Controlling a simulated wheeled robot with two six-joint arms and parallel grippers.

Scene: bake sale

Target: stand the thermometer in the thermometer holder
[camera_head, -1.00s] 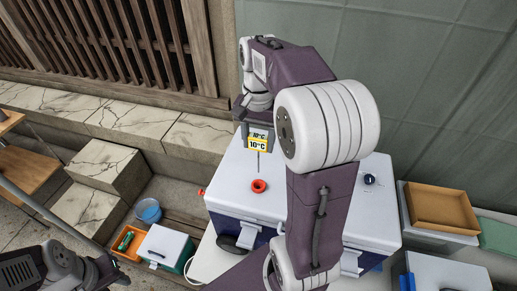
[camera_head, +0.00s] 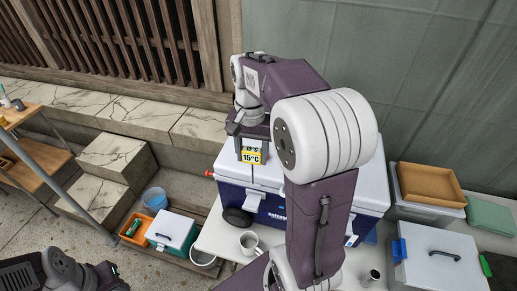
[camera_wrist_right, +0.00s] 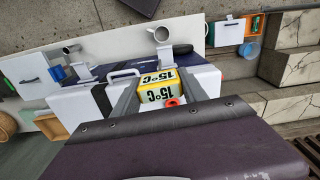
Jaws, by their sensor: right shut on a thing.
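The thermometer, a yellow and white block (camera_head: 252,155) marked 15°C with a thin stem below, is held in my right gripper (camera_head: 251,138). It hangs upright over the blue cooler with a white lid (camera_head: 231,162). In the right wrist view the block (camera_wrist_right: 160,91) sits between the two fingers.
A mug (camera_head: 250,243) and a metal cup (camera_head: 371,277) stand on the white table before the cooler. A brown tray (camera_head: 430,184) lies on a box at right. A small white-lidded box (camera_head: 170,230) and an orange bin (camera_head: 136,229) are at left.

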